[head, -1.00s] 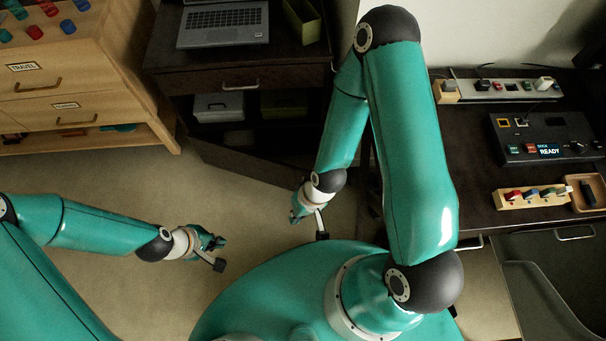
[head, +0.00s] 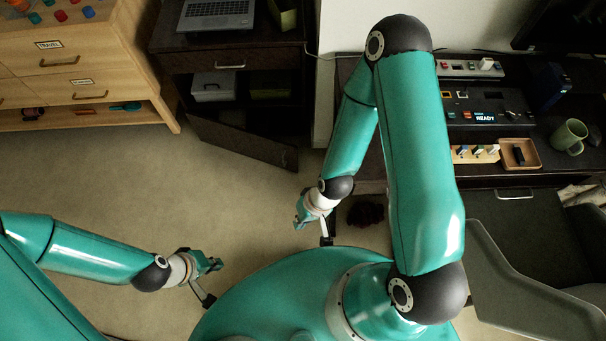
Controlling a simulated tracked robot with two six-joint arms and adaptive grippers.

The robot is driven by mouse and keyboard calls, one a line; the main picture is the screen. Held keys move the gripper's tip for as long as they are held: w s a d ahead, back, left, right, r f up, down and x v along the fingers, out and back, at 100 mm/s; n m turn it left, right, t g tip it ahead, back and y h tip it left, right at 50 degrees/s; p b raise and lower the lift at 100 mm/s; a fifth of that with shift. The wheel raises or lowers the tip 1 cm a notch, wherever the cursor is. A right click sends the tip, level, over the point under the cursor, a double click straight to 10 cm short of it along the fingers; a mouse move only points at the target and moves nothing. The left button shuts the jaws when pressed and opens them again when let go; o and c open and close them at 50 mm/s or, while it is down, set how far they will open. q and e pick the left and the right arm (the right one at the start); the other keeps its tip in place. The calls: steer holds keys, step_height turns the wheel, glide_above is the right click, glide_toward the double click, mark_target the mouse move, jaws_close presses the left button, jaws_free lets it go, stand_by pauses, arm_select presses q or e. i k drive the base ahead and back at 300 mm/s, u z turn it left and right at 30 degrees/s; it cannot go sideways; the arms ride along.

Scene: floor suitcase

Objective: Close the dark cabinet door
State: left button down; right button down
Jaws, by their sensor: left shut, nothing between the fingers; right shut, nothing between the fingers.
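The dark cabinet (head: 179,58) stands at the top centre-left, with a drawer above an open compartment. Its dark door (head: 243,142) stands open, swung out over the floor toward me. My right gripper (head: 303,213) is shut and empty, held below and to the right of the door's free end, apart from it. My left gripper (head: 214,266) is shut and empty over the floor, well below the door. Neither gripper touches the door.
A light wooden drawer unit (head: 80,72) stands left of the cabinet. At right, a dark desk (head: 400,172) holds a console (head: 484,108), a wooden tray (head: 519,153) and a green mug (head: 569,136). A dark chair (head: 525,290) is at lower right. Carpet (head: 110,180) is clear between my arms and the door.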

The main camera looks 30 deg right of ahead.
mark_target(274, 152)
steer(key=u, duration=0.3)
steer(key=k, duration=0.2)
steer(key=u, duration=0.6)
steer(key=i, duration=1.2)
steer(key=z, duration=1.5)
steer(key=i, duration=0.5)
steer(key=u, duration=0.15)
steer(key=k, duration=0.55)
steer(key=z, duration=0.1)
